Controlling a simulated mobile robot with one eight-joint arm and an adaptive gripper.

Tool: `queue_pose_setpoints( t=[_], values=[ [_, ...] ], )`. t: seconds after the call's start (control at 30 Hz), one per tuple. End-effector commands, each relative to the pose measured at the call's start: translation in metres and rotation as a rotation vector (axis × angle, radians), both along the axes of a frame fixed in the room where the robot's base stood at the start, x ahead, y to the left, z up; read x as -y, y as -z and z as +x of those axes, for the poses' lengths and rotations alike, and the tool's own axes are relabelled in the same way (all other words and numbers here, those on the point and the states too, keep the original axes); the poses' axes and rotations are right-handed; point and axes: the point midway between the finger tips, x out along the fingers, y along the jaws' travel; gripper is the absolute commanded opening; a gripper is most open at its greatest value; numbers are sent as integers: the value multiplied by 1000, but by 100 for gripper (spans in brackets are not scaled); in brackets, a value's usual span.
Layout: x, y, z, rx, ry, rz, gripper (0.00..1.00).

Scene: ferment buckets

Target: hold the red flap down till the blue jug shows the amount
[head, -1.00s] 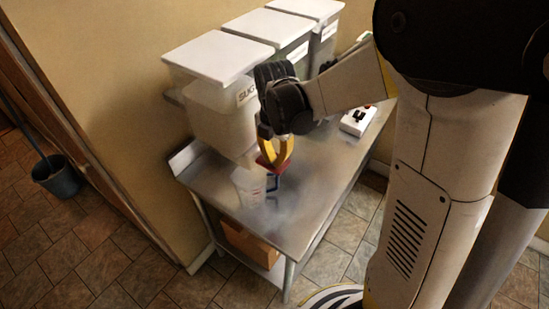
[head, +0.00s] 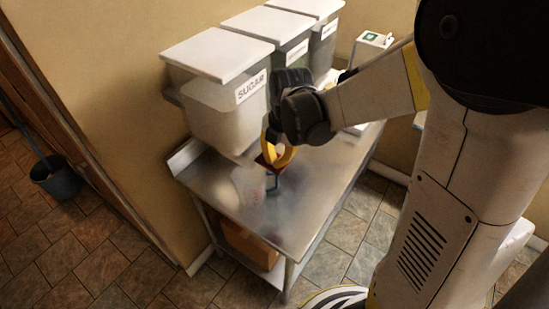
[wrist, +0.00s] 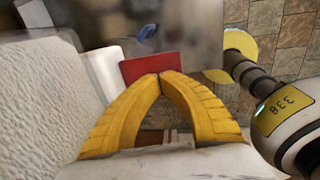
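The red flap (head: 268,163) sits low at the front of the sugar bin (head: 215,105); it also shows in the wrist view (wrist: 150,64). My gripper (head: 272,158) is at the flap from above. Its yellow fingertips (wrist: 161,75) meet with nothing visible between them and appear to touch the flap. The clear jug (head: 248,184) with red marks and a blue handle (head: 272,182) stands on the steel table (head: 310,195) below the flap. The handle shows blurred in the wrist view (wrist: 148,32). The level in the jug is not readable.
Two more white-lidded bins (head: 265,25) stand in a row behind the sugar bin. A white device with a green screen (head: 372,38) is at the back. A cardboard box (head: 250,245) lies under the table. A bucket (head: 57,178) stands on the floor at left.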

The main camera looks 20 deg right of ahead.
Motion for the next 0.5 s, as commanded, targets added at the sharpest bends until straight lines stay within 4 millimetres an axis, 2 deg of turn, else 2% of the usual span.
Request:
queue_pose_setpoints(
  t=[0.37, 0.5],
  values=[
    [3, 15, -3, 165, 4, 120, 0],
    [1, 19, -2, 164, -1, 119, 0]
  ],
)
